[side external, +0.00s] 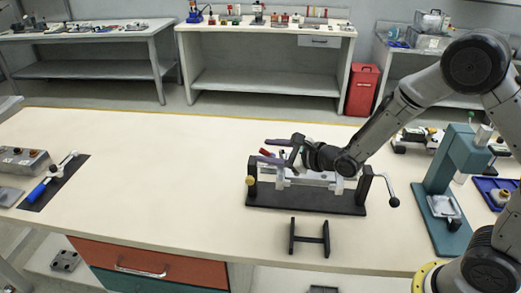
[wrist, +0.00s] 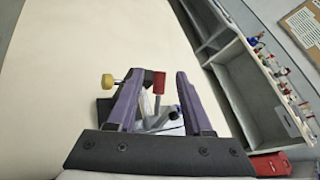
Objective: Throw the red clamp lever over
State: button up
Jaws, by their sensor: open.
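The red clamp lever (wrist: 159,82) stands up between the two fingers of my gripper (wrist: 153,88) in the wrist view, with a gap visible on its right side. In the side view its red tip (side external: 265,152) shows beside the purple fingers of my gripper (side external: 273,151). My gripper is open, with its fingers pointing left over the fixture. The fixture has a dark base plate (side external: 300,199), a silvery body and a yellow knob (side external: 250,180) at its left end. My gripper hides part of the lever's mount.
A crank handle (side external: 393,200) sticks out at the fixture's right. A small black stand (side external: 309,238) is in front. A teal press (side external: 440,190) stands at right. A blue-handled tool (side external: 40,189) lies on a dark mat far left. The table's left middle is clear.

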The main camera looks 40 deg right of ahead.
aim_at(263, 150)
jog(key=shift+x, duration=1.7)
grip_shut()
